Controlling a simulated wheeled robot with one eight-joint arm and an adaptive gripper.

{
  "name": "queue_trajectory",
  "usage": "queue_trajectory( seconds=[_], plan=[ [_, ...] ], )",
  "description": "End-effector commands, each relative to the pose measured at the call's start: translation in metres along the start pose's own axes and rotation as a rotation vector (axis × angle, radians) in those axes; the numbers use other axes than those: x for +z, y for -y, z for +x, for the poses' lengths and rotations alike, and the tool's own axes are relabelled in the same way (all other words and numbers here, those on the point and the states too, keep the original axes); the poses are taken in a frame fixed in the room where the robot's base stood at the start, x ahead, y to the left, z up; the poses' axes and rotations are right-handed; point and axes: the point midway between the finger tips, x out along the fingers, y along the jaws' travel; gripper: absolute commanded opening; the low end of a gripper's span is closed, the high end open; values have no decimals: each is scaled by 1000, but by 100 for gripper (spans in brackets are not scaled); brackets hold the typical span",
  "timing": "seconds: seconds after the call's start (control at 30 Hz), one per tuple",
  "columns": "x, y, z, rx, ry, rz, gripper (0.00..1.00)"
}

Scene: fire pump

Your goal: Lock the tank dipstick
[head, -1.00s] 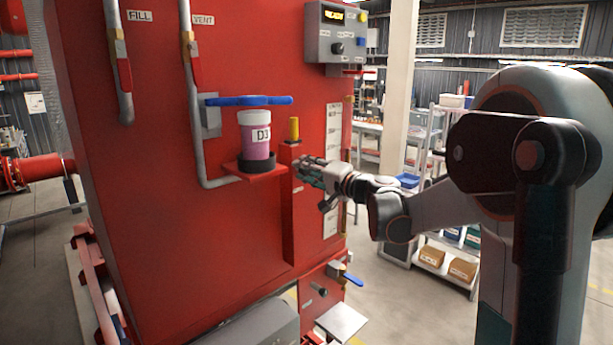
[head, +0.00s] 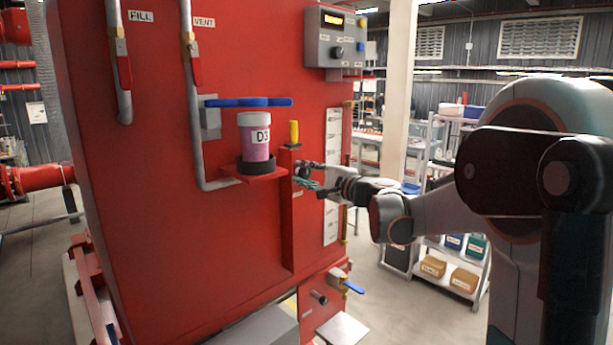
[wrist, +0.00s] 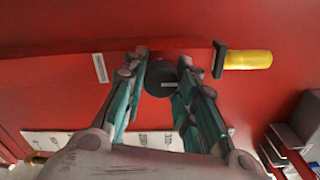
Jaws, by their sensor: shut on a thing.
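The tank dipstick shows as a yellow handle (head: 294,131) standing upright above a dark collar at the top of a red column (head: 287,215) on the tank. In the wrist view the yellow handle (wrist: 248,60) lies to the right, with its black collar (wrist: 218,58) against the red column. My gripper (head: 300,173) is at the column's right side, below the yellow handle. In the wrist view its two teal fingers (wrist: 160,85) are shut around a dark round knob (wrist: 161,75) with a small pale label. The knob is hidden by my fingers in the head view.
A jar marked D3 (head: 255,143) stands on a small red shelf left of the column, under a blue lever (head: 250,102). A grey control box (head: 335,38) hangs above. A pale gauge strip (head: 333,175) is right of the column. Open floor lies right of the tank.

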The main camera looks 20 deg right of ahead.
Motion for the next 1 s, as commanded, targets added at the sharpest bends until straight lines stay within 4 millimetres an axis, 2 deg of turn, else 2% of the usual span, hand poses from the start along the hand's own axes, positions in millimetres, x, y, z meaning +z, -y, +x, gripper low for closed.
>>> queue_trajectory(
  seconds=[0.43,0.47,0.53,0.87,1.0],
  plan=[
    [0,0,0,0,-1,9,3],
    [0,0,0,0,-1,9,33],
    [0,0,0,0,-1,9,47],
    [0,0,-1,0,0,8,47],
    [-1,0,-11,0,-2,8,47]
  ],
)
